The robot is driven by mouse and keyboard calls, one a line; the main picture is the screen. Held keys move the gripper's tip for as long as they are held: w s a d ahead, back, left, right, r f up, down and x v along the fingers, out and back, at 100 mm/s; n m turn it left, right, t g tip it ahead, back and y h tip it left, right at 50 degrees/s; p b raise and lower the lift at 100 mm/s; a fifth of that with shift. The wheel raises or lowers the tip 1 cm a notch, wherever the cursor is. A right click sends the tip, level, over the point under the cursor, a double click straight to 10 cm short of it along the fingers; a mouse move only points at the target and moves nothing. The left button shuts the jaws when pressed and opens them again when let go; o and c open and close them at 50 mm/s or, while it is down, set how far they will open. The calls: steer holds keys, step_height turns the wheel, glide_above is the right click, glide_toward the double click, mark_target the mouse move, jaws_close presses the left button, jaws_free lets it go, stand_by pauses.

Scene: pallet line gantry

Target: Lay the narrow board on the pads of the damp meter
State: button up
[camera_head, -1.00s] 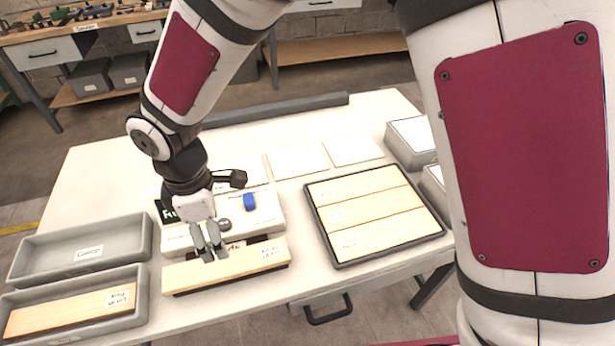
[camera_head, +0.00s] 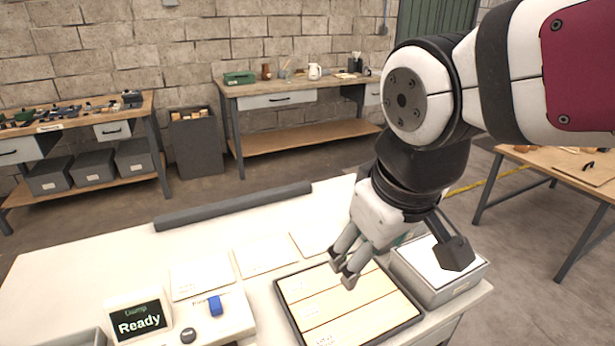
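The damp meter (camera_head: 174,338) is at the bottom left, cut off by the frame edge. Its dark display (camera_head: 139,320) reads "Ready", and a blue part and a round dark knob sit on its pale body. Its pads are out of view. A dark-rimmed tray (camera_head: 287,305) right of it holds pale labelled boards (camera_head: 345,297) side by side; I cannot tell which is the narrow one. My gripper (camera_head: 342,274) is over the tray's far right part, its two fingers slightly apart with nothing seen between them. I cannot tell whether the fingertips touch a board.
A grey bin (camera_head: 452,293) with a white top stands right of the tray, close to my gripper. White flat panels (camera_head: 262,255) lie behind the tray. A dark bar (camera_head: 235,207) runs along the table's back edge. The white table (camera_head: 75,275) is clear at left.

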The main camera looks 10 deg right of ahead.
steer(key=s+d+m+t, duration=0.1)
steer(key=s+d+m, duration=0.2)
steer(key=s+m, duration=0.1)
steer(key=shift+s+d+r, duration=0.4)
steer(key=shift+s+r, duration=0.05)
steer(key=shift+s, duration=0.25)
